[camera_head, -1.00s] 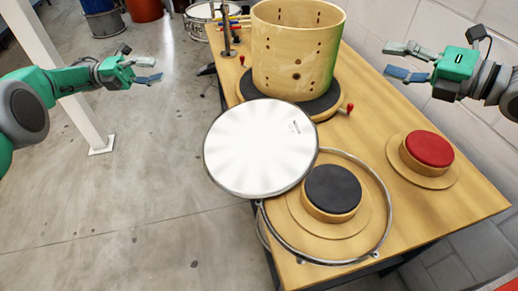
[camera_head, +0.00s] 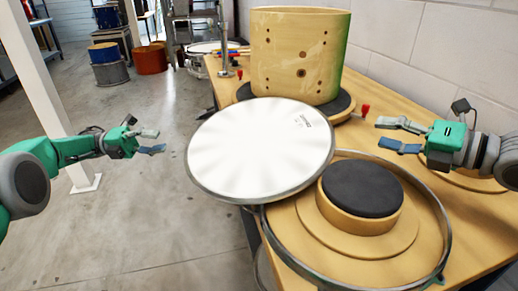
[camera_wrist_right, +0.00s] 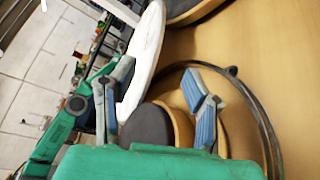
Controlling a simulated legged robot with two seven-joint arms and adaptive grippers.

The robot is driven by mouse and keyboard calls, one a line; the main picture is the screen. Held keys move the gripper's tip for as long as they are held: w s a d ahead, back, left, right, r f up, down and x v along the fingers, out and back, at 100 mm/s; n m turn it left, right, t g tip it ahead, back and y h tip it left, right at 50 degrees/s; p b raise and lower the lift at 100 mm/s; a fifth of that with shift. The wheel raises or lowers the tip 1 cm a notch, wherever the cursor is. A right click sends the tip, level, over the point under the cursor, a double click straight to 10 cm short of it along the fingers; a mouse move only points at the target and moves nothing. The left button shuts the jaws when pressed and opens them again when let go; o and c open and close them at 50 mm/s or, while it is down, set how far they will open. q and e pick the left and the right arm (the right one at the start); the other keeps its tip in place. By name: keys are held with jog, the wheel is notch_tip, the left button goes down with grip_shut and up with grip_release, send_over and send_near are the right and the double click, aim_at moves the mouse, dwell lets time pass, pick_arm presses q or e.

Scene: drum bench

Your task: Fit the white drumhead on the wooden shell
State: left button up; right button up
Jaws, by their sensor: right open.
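In the right wrist view the drumhead (camera_wrist_right: 146,55) shows edge-on at upper middle. The wooden shell (camera_head: 298,60) stands upright on a black-topped round base (camera_head: 345,102) farther back. My left gripper (camera_head: 158,140) is open and empty, left of the drumhead over the floor side. My right gripper (camera_head: 392,134) is open and empty, right of the drumhead above the bench. Its fingers (camera_wrist_right: 160,100) show apart in the wrist view.
A metal hoop (camera_head: 446,235) surrounds the black-topped stand (camera_head: 362,188) on the wooden bench (camera_head: 480,245). Red knobs (camera_head: 365,110) flank the shell's base. A snare drum (camera_head: 208,50) and sticks are behind. A white post (camera_head: 50,100) stands left; a wall is right.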

aim_at(193, 140)
pick_arm(q)
jog(key=shift+a, duration=0.2)
pick_arm(e)
jog(key=shift+a+r, duration=0.1)
jog(key=shift+a, duration=0.1)
pick_arm(q)
jog(key=shift+a, duration=0.1)
pick_arm(e)
jog(key=shift+a, duration=0.1)
jog(key=shift+w+a, duration=0.1)
pick_arm(q)
jog(key=x, duration=1.4)
jog(key=shift+s, duration=0.1)
pick_arm(e)
jog(key=x, duration=1.3)
jog(key=shift+w, duration=0.2)
pick_arm(q)
jog(key=c, duration=0.5)
pick_arm(e)
jog(key=c, duration=0.5)
pick_arm(q)
jog(key=shift+f, duration=0.1)
grip_shut()
pick_arm(e)
grip_shut()
